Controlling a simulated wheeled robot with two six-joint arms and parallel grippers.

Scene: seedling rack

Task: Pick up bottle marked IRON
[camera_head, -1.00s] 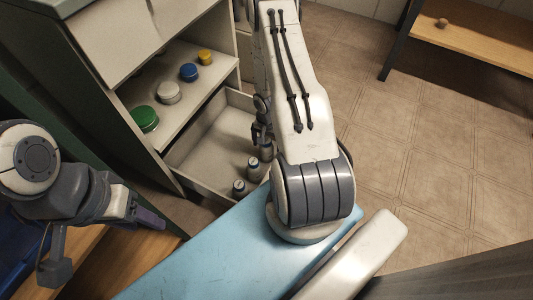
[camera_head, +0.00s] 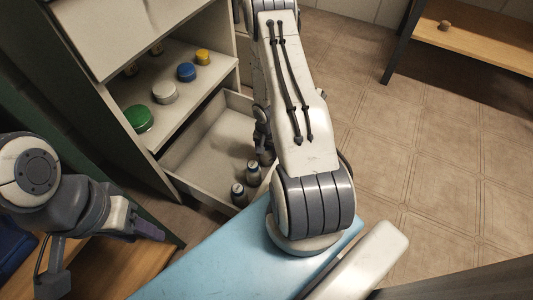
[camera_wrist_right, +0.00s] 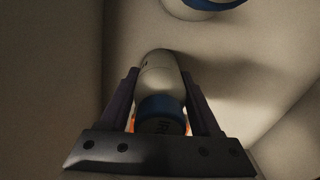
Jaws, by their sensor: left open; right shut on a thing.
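My right gripper (camera_wrist_right: 160,112) is shut on a pale bottle (camera_wrist_right: 158,76) with a blue band, seen between its fingers in the right wrist view. The lettering at its near end is too dim to read fully. In the head view my right gripper (camera_head: 264,145) is over the open drawer, partly hidden by my arm, and the held bottle cannot be made out. Two dark-and-white bottles stand in the drawer, one nearer the gripper (camera_head: 253,172) and one at the front (camera_head: 239,195). My left gripper (camera_head: 146,227) is open and empty at the left.
The open drawer (camera_head: 192,184) has walls around the right gripper. Above it, a shelf (camera_head: 185,105) holds a green-lidded jar (camera_head: 138,118), a white one (camera_head: 165,93), a blue one (camera_head: 187,72) and a yellow one (camera_head: 203,57).

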